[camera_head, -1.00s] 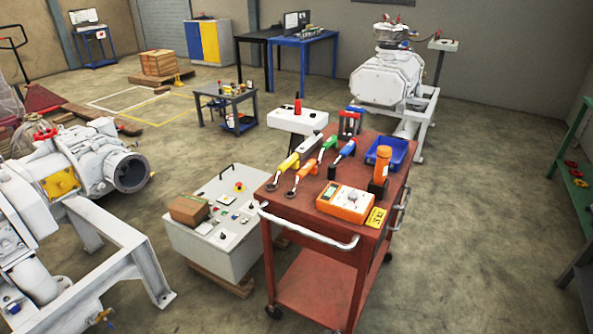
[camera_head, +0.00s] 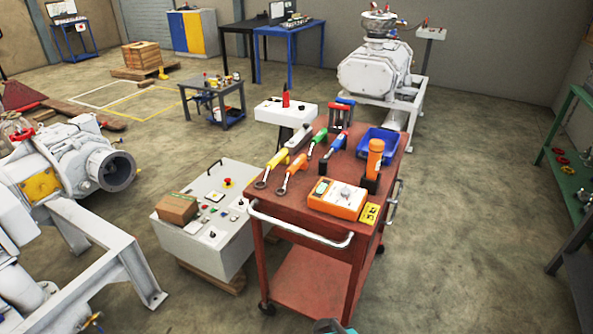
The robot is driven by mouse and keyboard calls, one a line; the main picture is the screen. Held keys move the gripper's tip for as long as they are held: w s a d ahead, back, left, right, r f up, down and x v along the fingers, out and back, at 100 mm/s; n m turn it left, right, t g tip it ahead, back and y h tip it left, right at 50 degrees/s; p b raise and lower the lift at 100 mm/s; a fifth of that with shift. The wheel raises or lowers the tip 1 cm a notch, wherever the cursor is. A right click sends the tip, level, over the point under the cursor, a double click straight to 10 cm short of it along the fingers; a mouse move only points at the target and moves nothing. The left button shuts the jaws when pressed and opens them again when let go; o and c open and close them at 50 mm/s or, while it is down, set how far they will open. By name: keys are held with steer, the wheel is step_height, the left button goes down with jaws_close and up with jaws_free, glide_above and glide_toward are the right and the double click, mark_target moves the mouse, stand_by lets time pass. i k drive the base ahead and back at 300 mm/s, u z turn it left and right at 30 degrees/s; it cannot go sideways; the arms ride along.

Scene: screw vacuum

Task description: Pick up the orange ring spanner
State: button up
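The orange ring spanner (camera_head: 291,176) lies on the top of the red trolley (camera_head: 265,209), near its left front edge. Its ring end points toward the near left and its orange handle toward the back. A yellow-handled spanner (camera_head: 277,161) lies just to its left. A green-handled tool (camera_head: 319,136) and a blue-handled tool (camera_head: 335,144) lie behind and to its right. My gripper is not in view. Only a small teal and grey piece, perhaps of my arm, shows at the bottom edge, below the trolley's front.
An orange meter (camera_head: 337,198), an orange upright tool (camera_head: 375,155) and a blue bin (camera_head: 379,143) stand on the trolley. A metal handle rail runs along its front. A white control box (camera_head: 203,240) stands left of it, with a pump (camera_head: 75,165) farther left. Floor to the right is clear.

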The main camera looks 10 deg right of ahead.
mark_target(292, 169)
steer(key=z, duration=0.05)
steer(key=k, duration=0.65)
steer(key=u, duration=0.35)
steer(key=i, duration=0.45)
steer(key=u, duration=1)
steer(key=i, duration=1.15)
steer(key=u, duration=0.35)
